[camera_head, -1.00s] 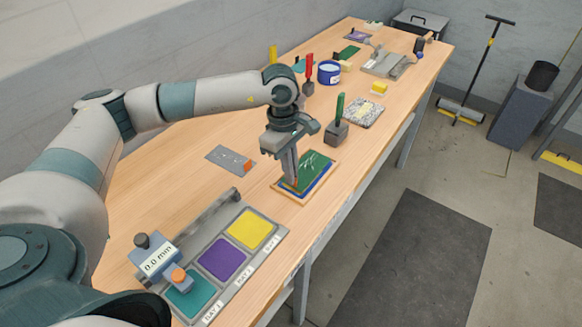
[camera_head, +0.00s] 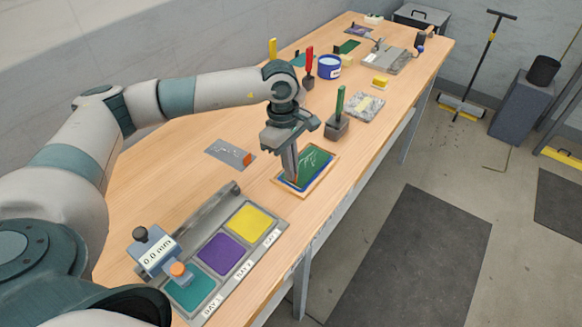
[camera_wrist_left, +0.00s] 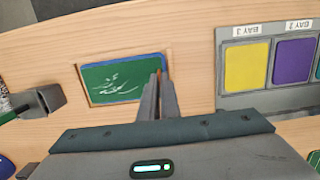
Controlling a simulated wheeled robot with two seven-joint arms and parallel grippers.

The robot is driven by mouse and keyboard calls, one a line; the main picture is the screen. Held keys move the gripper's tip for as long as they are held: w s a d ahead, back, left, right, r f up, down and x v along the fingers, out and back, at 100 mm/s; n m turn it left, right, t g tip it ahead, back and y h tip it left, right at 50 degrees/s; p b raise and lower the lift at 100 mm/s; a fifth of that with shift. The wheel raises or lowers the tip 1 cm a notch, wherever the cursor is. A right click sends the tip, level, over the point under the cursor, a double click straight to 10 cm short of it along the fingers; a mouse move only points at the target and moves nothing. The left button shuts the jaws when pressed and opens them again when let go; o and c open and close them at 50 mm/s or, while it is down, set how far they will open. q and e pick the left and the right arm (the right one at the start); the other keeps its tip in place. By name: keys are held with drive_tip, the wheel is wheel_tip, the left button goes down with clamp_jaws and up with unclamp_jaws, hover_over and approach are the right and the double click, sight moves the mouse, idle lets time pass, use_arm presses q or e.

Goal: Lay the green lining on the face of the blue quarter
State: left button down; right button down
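The green lining (camera_head: 316,163), marked with white strokes, lies over the blue quarter (camera_head: 308,187) in a shallow wooden frame (camera_head: 327,174). My left gripper (camera_head: 294,181) points down at the near left end of the lining. In the left wrist view its fingers (camera_wrist_left: 159,80) are close together with a small orange-red bit between the tips, at the lining's edge. Whether lining and quarter touch everywhere cannot be told. My right gripper is not in view.
A grey tray (camera_head: 262,240) with yellow, purple and teal pads and a 0.0 mm gauge (camera_head: 158,256) stands nearer. A grey plate (camera_head: 229,154) lies left of the frame. A green-handled block (camera_head: 338,124) stands just beyond it. Bare wood surrounds the frame.

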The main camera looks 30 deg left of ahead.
use_arm(q)
drive_tip(key=shift+f+b, duration=0.3)
drive_tip(key=shift+f, duration=0.05)
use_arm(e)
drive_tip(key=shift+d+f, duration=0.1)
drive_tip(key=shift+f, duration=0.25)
use_arm(q)
drive_tip(key=c, duration=1.9)
unclamp_jaws()
drive_tip(key=shift+r, duration=0.1)
